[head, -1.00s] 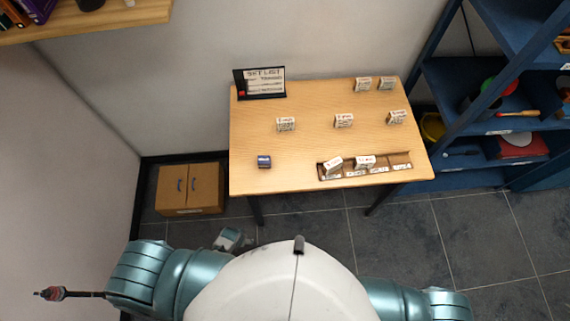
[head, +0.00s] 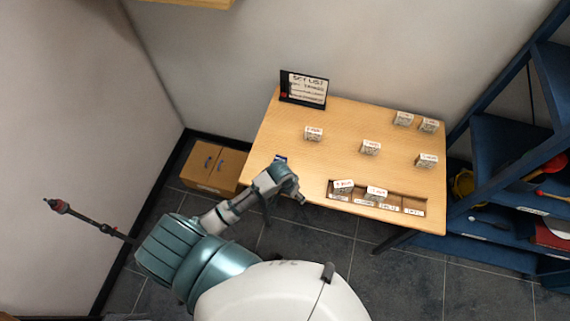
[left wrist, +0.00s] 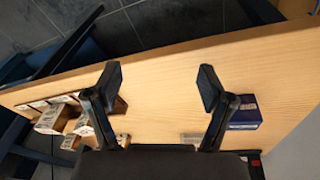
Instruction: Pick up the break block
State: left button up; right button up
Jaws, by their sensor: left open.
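A small blue block (head: 281,158) lies on the table's left part, partly hidden by my left arm in the head view. In the left wrist view the blue block (left wrist: 245,113) shows just beyond the right finger, outside the jaws. Several white labelled blocks stand on the table, such as one at the left (head: 313,134) and one in the middle (head: 370,147). Their labels are too small to read surely, so I cannot tell which is the break block. My left gripper (left wrist: 160,84) is open and empty over the tabletop. My right gripper is out of view.
A wooden tray (head: 392,206) at the table's front holds two white blocks and has labelled slots. A black set list stand (head: 303,89) is at the back left. Blue shelves (head: 500,150) stand at the right. The tabletop (head: 290,113) is largely bare between blocks.

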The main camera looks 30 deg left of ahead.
pick_arm(q)
jog(key=w+a+r+n, duration=0.1)
jog(key=w+a+r, duration=0.4)
jog(key=w, duration=0.2)
notch_tip(320, 180, up, 9)
jog(key=n+g+y, duration=0.2)
send_over(280, 159)
notch_tip(280, 159, down, 12)
jog(key=shift+w+r, duration=0.1)
notch_tip(280, 159, down, 5)
jog(key=shift+d+f, duration=0.1)
jog(key=shift+f, duration=0.05)
jog(key=shift+c, duration=0.2)
jog(key=c, duration=1.2)
